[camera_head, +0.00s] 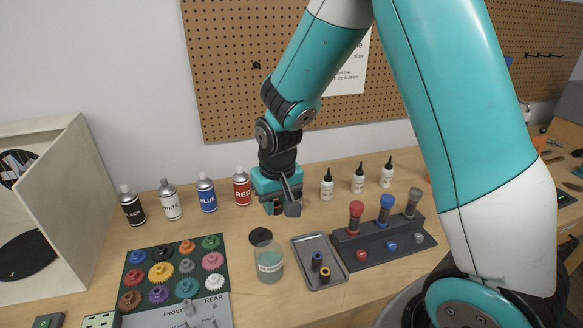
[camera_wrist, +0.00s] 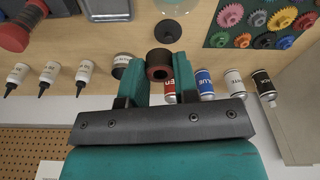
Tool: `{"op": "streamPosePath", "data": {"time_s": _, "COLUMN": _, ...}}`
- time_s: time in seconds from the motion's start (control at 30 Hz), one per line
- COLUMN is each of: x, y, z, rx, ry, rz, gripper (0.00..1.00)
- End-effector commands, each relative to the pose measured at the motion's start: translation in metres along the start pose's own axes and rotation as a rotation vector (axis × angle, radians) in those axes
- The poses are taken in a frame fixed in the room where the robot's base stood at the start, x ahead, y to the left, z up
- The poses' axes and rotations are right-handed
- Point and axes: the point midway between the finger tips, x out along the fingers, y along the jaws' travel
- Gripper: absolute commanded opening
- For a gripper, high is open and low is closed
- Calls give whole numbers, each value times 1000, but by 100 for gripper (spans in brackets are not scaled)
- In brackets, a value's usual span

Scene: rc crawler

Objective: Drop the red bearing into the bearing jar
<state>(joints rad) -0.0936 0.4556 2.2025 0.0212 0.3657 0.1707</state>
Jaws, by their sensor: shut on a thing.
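My gripper (camera_head: 281,208) is raised over the back of the bench. In the wrist view, its two teal fingers (camera_wrist: 158,72) are closed around the red bearing (camera_wrist: 158,73), a short dark ring with a red band. The bearing is mostly hidden in the head view.
A black round lid (camera_head: 260,236) lies behind the jar. A metal tray (camera_head: 320,270) with blue and yellow bearings is to its right, then a driver rack (camera_head: 385,243). A gear board (camera_head: 175,275) lies left. Spray cans (camera_head: 206,193) and white bottles (camera_head: 358,180) stand behind.

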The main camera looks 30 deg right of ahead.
Motion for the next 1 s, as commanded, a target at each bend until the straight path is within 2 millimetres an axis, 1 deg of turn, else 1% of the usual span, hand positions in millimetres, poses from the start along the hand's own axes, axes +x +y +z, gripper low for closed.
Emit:
{"op": "streamPosePath", "data": {"time_s": 0.03, "x": -6, "y": -5, "z": 3, "rx": -5, "ry": -3, "rz": 1, "gripper": 5}}
{"op": "streamPosePath", "data": {"time_s": 0.23, "x": 1, "y": -12, "z": 8, "rx": -3, "ry": 1, "rz": 1, "gripper": 5}}
{"op": "streamPosePath", "data": {"time_s": 0.37, "x": 12, "y": -12, "z": 10, "rx": -3, "ry": 1, "rz": 1, "gripper": 5}}
{"op": "streamPosePath", "data": {"time_s": 0.7, "x": 52, "y": -11, "z": 14, "rx": -2, "ry": 1, "rz": 1, "gripper": 5}}
{"op": "streamPosePath", "data": {"time_s": 0.83, "x": 59, "y": -11, "z": 15, "rx": -2, "ry": 2, "rz": 1, "gripper": 5}}
{"op": "streamPosePath", "data": {"time_s": 1.0, "x": 59, "y": -11, "z": 15, "rx": -2, "ry": 2, "rz": 1, "gripper": 5}}
